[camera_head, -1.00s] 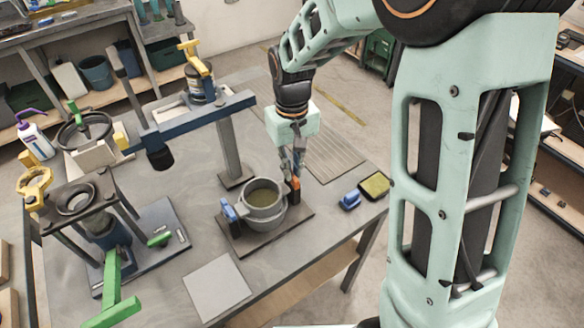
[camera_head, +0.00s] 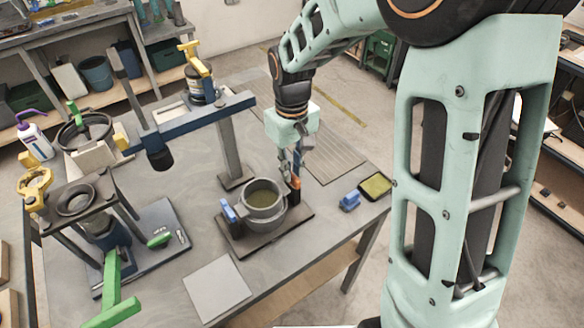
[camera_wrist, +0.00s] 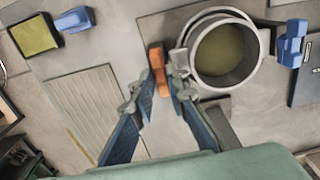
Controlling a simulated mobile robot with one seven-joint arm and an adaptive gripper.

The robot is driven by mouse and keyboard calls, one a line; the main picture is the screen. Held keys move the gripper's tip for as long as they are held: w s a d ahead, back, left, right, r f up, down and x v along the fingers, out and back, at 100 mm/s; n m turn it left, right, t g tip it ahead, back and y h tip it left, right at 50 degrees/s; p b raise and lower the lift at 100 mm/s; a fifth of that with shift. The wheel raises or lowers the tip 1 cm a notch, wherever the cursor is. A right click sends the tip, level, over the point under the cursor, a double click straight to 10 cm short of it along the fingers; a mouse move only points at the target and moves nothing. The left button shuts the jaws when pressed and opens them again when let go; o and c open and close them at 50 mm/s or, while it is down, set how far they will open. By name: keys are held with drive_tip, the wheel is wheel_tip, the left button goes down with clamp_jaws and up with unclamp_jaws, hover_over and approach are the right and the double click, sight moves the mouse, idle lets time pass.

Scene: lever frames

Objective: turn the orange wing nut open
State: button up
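The orange wing nut (camera_wrist: 157,68) is a narrow upright piece at the side of a round grey pot (camera_wrist: 222,52) in the wrist view. In the head view the nut (camera_head: 295,183) shows at the pot's right side, partly covered by my fingers. My gripper (camera_wrist: 158,88) is over the nut with its two blue-grey fingers apart, one on each side of it. The right finger is close to the nut and the pot's rim. I cannot tell whether either finger touches the nut. My gripper also shows in the head view (camera_head: 297,172).
The pot stands on a dark base plate (camera_head: 238,246), with a blue clamp (camera_head: 229,211) on its left. A blue block (camera_head: 349,201) and a yellow-green sponge tray (camera_head: 376,186) lie to the right. A press with green handles (camera_head: 113,285) stands at left.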

drive_tip(key=shift+o, duration=1)
wheel_tip(320, 180, up, 12)
